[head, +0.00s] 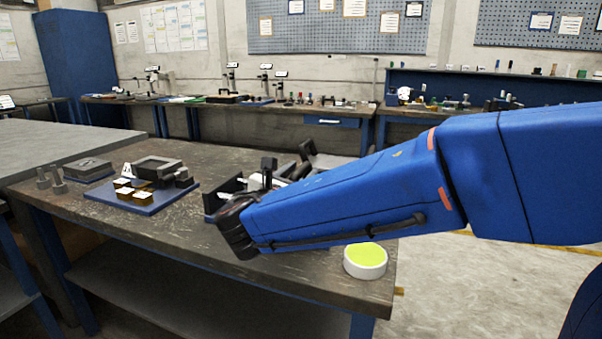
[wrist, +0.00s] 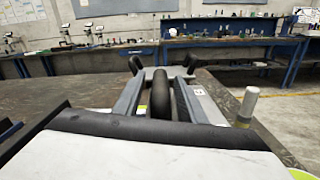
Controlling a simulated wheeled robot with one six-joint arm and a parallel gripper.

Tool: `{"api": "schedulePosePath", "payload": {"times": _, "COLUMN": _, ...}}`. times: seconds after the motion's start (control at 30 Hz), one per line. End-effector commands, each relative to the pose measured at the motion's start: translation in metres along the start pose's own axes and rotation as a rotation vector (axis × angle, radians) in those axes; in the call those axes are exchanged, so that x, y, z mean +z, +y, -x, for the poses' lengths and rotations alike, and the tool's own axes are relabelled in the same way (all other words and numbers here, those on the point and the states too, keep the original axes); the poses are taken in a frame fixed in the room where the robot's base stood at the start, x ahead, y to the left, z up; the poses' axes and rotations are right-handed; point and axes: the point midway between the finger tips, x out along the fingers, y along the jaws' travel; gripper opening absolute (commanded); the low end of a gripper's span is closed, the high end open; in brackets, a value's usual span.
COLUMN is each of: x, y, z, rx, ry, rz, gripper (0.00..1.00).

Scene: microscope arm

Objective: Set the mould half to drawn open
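My gripper (wrist: 163,68) points away over the bench with its two dark-tipped fingers apart. A dark rounded upright piece (wrist: 160,98) shows between the fingers in the wrist view; I cannot tell whether either finger touches it. In the head view my gripper (head: 287,160) is partly hidden behind my blue arm. Beside it a black plate (head: 229,188) stands upright on a blue base (head: 208,208), perhaps part of the mould fixture. A black edge also shows at left in the wrist view (wrist: 38,122). Which part is the mould half, and its position, I cannot tell.
A blue board (head: 150,208) with a dark square frame and brass blocks lies left on the bench. A small dark block (head: 88,168) and pegs are further left. A white round tub with a yellow-green top (head: 365,260) is near the front right edge. A grey post (wrist: 248,104) stands right of my gripper.

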Motion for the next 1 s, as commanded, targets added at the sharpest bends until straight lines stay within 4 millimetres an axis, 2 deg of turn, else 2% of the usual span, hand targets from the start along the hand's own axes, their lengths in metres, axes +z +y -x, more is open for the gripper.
{"api": "schedulePosePath", "payload": {"times": 0.03, "x": 0.0, "y": 0.0, "z": 0.0, "rx": 0.0, "ry": 0.0, "rz": 0.0, "gripper": 0.37}}
{"api": "schedulePosePath", "payload": {"times": 0.07, "x": 0.0, "y": 0.0, "z": 0.0, "rx": 0.0, "ry": 0.0, "rz": 0.0, "gripper": 0.32}}
{"api": "schedulePosePath", "payload": {"times": 0.2, "x": 0.0, "y": 0.0, "z": 0.0, "rx": 0.0, "ry": 0.0, "rz": 0.0, "gripper": 0.0}}
{"api": "schedulePosePath", "payload": {"times": 0.37, "x": 0.0, "y": 0.001, "z": 0.0, "rx": 0.0, "ry": 0.0, "rz": 0.0, "gripper": 0.0}}
{"api": "schedulePosePath", "payload": {"times": 0.47, "x": -0.002, "y": 0.008, "z": 0.0, "rx": 0.0, "ry": 0.0, "rz": 0.0, "gripper": 0.0}}
{"api": "schedulePosePath", "payload": {"times": 0.8, "x": -0.013, "y": 0.068, "z": 0.0, "rx": 0.001, "ry": 0.0, "rz": -0.001, "gripper": 0.0}}
{"api": "schedulePosePath", "payload": {"times": 1.0, "x": -0.017, "y": 0.089, "z": 0.0, "rx": -0.001, "ry": -0.001, "rz": -0.001, "gripper": 0.0}}
